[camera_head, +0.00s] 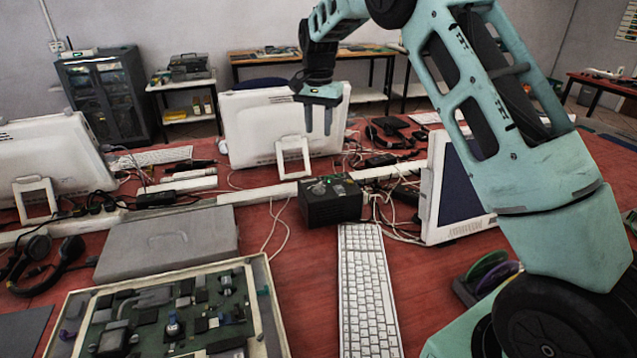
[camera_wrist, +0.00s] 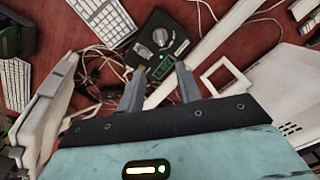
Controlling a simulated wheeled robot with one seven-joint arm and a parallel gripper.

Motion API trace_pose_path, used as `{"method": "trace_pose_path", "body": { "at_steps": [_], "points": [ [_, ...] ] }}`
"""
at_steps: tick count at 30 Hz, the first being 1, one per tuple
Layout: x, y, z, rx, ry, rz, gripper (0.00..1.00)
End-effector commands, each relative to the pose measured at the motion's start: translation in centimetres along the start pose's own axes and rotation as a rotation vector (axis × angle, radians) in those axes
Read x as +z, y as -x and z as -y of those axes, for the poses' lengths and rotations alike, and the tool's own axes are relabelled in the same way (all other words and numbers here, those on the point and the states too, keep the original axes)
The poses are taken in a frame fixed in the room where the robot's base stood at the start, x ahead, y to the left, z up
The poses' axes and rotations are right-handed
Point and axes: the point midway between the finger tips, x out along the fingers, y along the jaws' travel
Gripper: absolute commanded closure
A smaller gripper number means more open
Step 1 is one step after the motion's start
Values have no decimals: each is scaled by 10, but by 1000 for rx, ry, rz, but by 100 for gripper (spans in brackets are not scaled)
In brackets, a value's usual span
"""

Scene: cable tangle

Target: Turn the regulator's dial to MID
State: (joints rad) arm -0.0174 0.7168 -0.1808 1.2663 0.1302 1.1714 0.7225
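The regulator (camera_head: 331,205) is a black box on the red table, between the grey laptop and the white monitors. Its top carries a dial and a small green display in the wrist view. The dial (camera_wrist: 160,37) is a silver-grey round knob; its markings are too small to read, so I cannot tell its setting. The green display (camera_wrist: 163,66) is lit. My gripper (camera_head: 318,120) hangs above the regulator, pointing down, with its two fingers apart and nothing between them. In the wrist view my fingertips (camera_wrist: 159,74) appear just short of the dial, at the display's side.
A white keyboard (camera_head: 367,290) lies in front of the regulator. A closed grey laptop (camera_head: 168,245) and an open case of circuit boards (camera_head: 265,300) are left. Monitors (camera_head: 283,125) stand behind and on both sides. Loose cables (camera_head: 395,215) tangle around the regulator.

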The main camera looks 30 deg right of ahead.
Motion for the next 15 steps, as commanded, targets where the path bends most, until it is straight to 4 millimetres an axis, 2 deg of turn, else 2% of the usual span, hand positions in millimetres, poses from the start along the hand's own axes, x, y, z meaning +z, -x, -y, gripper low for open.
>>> {"method": "trace_pose_path", "body": {
  "at_steps": [5, 15],
  "points": [
    [-3, -17, -1, 4, -10, 0, 65],
    [-2, -86, -1, 4, -6, 1, 65]
  ]
}}
